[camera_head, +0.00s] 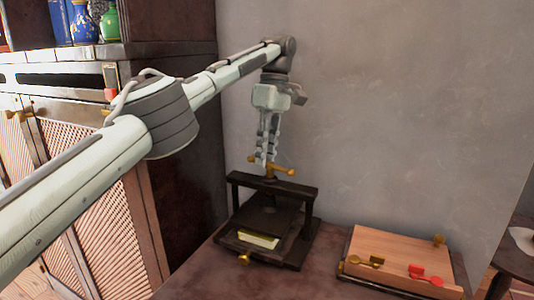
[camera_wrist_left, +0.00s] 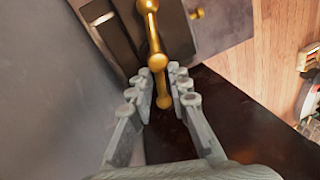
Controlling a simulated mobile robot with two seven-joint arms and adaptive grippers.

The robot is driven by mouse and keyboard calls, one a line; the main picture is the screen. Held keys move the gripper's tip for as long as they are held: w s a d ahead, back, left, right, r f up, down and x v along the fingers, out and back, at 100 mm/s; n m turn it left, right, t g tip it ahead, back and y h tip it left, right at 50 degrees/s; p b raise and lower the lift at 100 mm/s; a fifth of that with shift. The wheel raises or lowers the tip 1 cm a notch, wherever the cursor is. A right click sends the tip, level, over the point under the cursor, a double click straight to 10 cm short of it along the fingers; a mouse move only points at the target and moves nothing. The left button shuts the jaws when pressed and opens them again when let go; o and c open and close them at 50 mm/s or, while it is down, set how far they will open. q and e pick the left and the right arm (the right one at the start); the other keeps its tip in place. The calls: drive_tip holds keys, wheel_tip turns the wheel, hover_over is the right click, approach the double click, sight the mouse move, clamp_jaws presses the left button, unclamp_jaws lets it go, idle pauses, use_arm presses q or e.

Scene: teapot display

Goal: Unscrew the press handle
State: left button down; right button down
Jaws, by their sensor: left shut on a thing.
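The press (camera_head: 307,192) is a dark frame on the table against the grey wall. Its brass press handle (camera_head: 284,171) is a crossbar with rounded ends on top. My left gripper (camera_head: 266,161) points down at the handle from above, shut on it. In the left wrist view the brass handle (camera_wrist_left: 157,62) runs between the two grey fingers, and the fingertips partly flank it. A pale yellow-green item (camera_head: 258,239) lies inside the press, under the plate. My right gripper is not in view.
A wooden board (camera_head: 395,250) with a brass piece (camera_head: 366,262) and a red piece (camera_head: 425,276) lies to the right of the press. A cabinet (camera_head: 85,240) stands on the left, with vases (camera_head: 83,25) on a shelf above. The grey wall is close behind.

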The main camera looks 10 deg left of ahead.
use_arm(q)
drive_tip(key=shift+s+n, duration=0.2)
drive_tip(key=shift+n, duration=0.6)
drive_tip(key=shift+d, duration=0.1)
drive_tip(key=c, duration=1.4)
unclamp_jaws()
drive_tip(key=shift+c, duration=0.2)
